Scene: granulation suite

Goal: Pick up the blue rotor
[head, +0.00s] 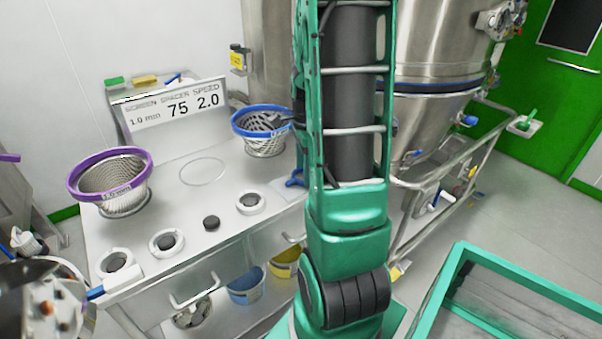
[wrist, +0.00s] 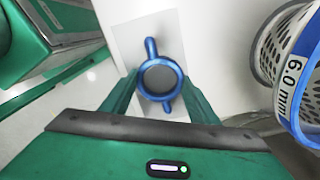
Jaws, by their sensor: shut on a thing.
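The blue rotor (wrist: 151,48) shows in the wrist view as a blue ring with a dark grey centre and two short opposite arms. It is over a pale square pad (wrist: 125,40). My gripper (wrist: 160,88) has its two green fingers on either side of the ring, shut on it. I cannot tell whether the rotor touches the pad. In the head view a bit of the blue rotor (head: 295,178) shows at the bench's right side; my arm hides the rest, and the gripper.
A blue-rimmed sieve basket (head: 262,108) stands close by; it also shows at the wrist view's right edge (wrist: 305,75). A purple-rimmed basket (head: 110,172) is at the bench's left. Several round parts line the bench front. A green-edged tray (head: 445,290) is at lower right.

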